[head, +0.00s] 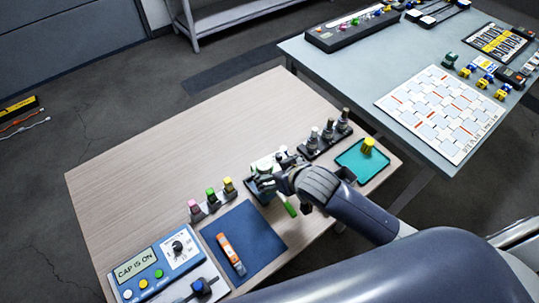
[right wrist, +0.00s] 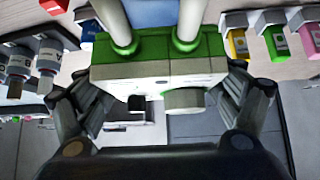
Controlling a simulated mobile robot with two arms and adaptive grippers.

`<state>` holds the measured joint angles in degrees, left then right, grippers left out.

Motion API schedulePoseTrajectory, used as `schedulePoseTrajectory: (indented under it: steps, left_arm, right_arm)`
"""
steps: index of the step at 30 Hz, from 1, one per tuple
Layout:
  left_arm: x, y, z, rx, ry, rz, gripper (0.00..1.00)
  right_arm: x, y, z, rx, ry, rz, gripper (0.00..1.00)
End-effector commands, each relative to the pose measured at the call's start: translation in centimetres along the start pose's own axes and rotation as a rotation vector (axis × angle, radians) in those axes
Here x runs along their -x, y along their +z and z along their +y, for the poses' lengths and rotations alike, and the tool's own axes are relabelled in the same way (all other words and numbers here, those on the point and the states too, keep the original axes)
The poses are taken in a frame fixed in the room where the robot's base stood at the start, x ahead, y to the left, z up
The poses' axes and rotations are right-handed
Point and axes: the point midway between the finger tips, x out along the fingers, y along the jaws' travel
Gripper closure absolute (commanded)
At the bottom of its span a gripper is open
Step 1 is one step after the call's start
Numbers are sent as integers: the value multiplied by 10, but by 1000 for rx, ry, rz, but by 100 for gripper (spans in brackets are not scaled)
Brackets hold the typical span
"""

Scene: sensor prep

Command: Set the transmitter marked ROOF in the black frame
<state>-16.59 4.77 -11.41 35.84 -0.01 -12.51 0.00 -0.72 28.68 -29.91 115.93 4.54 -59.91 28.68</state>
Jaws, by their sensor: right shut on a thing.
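My right gripper (head: 274,172) is over the wooden table. In the right wrist view it is shut on a white and green block (right wrist: 158,68), with one finger at each side. Two pale posts rise from the block's green band. In the head view the gripper partly hides the block, whose white and green top shows just behind it. I cannot read a ROOF mark on it. A dark edged piece (head: 254,189) shows beside and below the gripper, mostly hidden. I cannot tell whether it is the black frame or whether the block touches it. My left gripper is not in view.
A rack of pink, green and yellow capped pieces (head: 211,198) stands left of the gripper, near a blue mat (head: 262,245). A dark rack (head: 325,140) and teal tray (head: 374,174) stand right. A meter (head: 148,268) reads CAP IS ON. The table's far left is clear.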

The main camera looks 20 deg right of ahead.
Motion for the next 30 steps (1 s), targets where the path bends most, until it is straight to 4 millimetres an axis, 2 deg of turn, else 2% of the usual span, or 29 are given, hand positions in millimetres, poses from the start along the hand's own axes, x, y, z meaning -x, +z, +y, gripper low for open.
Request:
schedulePoseTrajectory:
  steps: [1, 3, 7, 12, 20, 24, 30]
  left_arm:
    - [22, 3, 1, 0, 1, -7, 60]
    - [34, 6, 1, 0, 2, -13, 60]
    - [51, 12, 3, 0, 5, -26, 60]
    - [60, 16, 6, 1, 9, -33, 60]
    - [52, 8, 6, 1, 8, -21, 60]
    - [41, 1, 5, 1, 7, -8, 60]
    - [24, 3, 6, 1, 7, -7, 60]
  right_arm:
    - [-1, -9, -1, 15, -16, -2, 48]
    - [-11, -10, -2, 36, -41, 4, 48]
    - [-25, -9, -3, 65, -71, 13, 48]
    - [-36, -7, -3, 83, -91, 26, 48]
    - [-45, 0, -3, 88, -94, 29, 48]
    - [-51, 6, -3, 88, -94, 29, 48]
    - [-62, 17, -3, 88, -94, 30, 48]
